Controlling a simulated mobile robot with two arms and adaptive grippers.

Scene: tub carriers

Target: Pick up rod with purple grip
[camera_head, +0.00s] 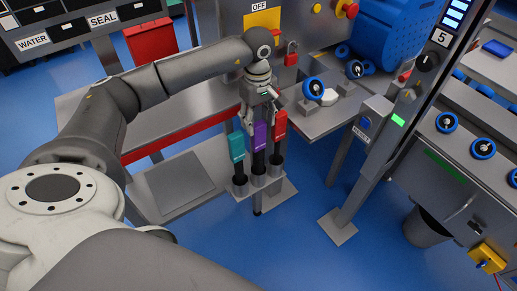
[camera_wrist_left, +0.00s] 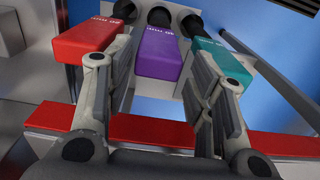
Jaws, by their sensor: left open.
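The rod with the purple grip (camera_head: 259,136) stands upright in the middle holder of a small rack, between a rod with a teal grip (camera_head: 237,147) and a rod with a red grip (camera_head: 280,124). My left gripper (camera_head: 262,124) is above the rods, pointing down at the purple grip. In the left wrist view the purple grip (camera_wrist_left: 161,52) shows between the two spread fingers (camera_wrist_left: 160,75), with the red grip (camera_wrist_left: 90,38) to the left and the teal grip (camera_wrist_left: 222,60) to the right. The fingers are open. My right gripper is not in view.
The rack (camera_head: 285,190) stands beside a grey workbench (camera_head: 190,115) with a red edge. A post with a RESET box (camera_head: 366,124) stands to the right. A panel with a red padlock (camera_head: 291,54) is behind my left gripper. Blue floor lies in front.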

